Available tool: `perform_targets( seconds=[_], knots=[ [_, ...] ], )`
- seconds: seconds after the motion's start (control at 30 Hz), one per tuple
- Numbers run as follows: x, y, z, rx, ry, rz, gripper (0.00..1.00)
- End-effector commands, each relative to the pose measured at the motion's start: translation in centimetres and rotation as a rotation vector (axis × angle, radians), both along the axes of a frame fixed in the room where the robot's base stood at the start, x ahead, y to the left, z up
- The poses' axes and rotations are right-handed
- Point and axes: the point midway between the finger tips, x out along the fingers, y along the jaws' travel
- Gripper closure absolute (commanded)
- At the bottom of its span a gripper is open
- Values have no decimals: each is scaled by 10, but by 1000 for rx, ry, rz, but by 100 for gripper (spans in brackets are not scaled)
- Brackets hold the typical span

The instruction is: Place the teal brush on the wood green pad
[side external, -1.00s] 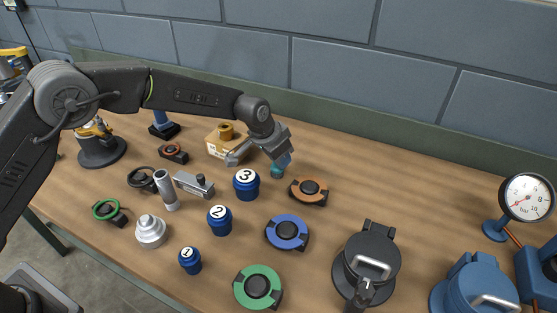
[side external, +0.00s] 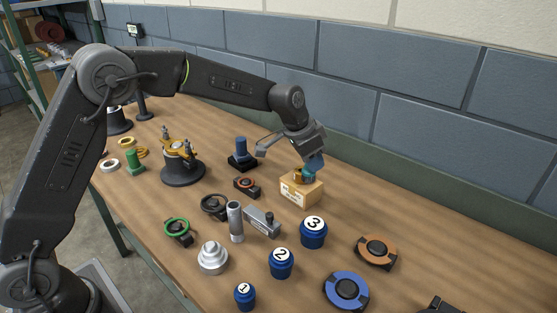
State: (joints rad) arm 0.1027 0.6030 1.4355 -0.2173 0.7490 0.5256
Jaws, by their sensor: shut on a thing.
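My gripper (side external: 311,165) is at the right end of my arm, pointing down over a pale wood block (side external: 301,192). It is shut on a small teal piece (side external: 308,174), mostly hidden by the jaws. A brass-coloured round part (side external: 298,177) sits on top of the block, just below and left of the teal piece. I cannot tell whether the teal piece touches it. I cannot make out brush bristles. No plain green pad shows now; the only green near is a green-ringed part (side external: 177,228) and a green cylinder (side external: 134,164).
Blue numbered knobs (side external: 314,230), a grey metal block (side external: 262,221), a steel cylinder (side external: 236,222) and a silver stepped part (side external: 212,257) stand in front. Orange (side external: 376,249) and blue (side external: 346,289) round pads lie at right. A black-based blue post (side external: 241,152) stands behind left.

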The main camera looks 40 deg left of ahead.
Motion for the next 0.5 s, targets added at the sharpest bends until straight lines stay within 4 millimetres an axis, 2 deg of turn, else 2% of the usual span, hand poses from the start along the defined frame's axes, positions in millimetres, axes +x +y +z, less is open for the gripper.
perform_targets(
  seconds=[0.27,0.5],
  knots=[
    [0,3,10,-1,-2,-1,100],
    [0,3,61,0,-5,0,100]
  ],
)
